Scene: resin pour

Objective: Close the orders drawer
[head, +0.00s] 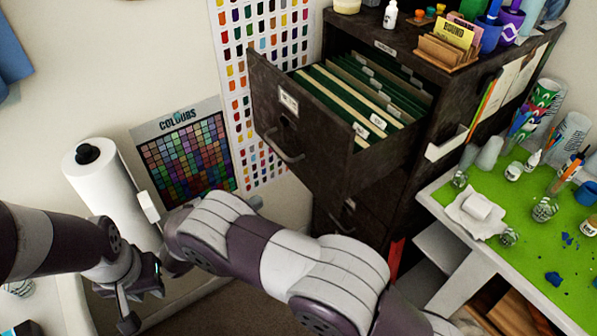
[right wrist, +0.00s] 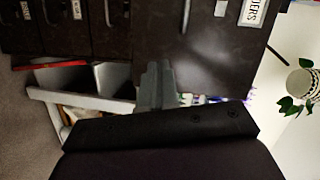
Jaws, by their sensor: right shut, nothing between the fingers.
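The orders drawer (head: 290,135) is the top drawer of the dark filing cabinet. In the head view it stands pulled far out, with green hanging folders (head: 365,95) inside. Its dark front and part of its label also show in the right wrist view (right wrist: 215,55). My right gripper (right wrist: 155,85) is shut and empty, seen in front of the dark drawer fronts; I cannot tell whether it touches.
The lower drawers (head: 355,215) look shut. A paper towel roll (head: 105,185) stands left. A worktable with a green mat (head: 530,230), cups and bottles stands right of the cabinet. A card holder (head: 447,50) and pots are on the cabinet top. Open space lies before the drawer.

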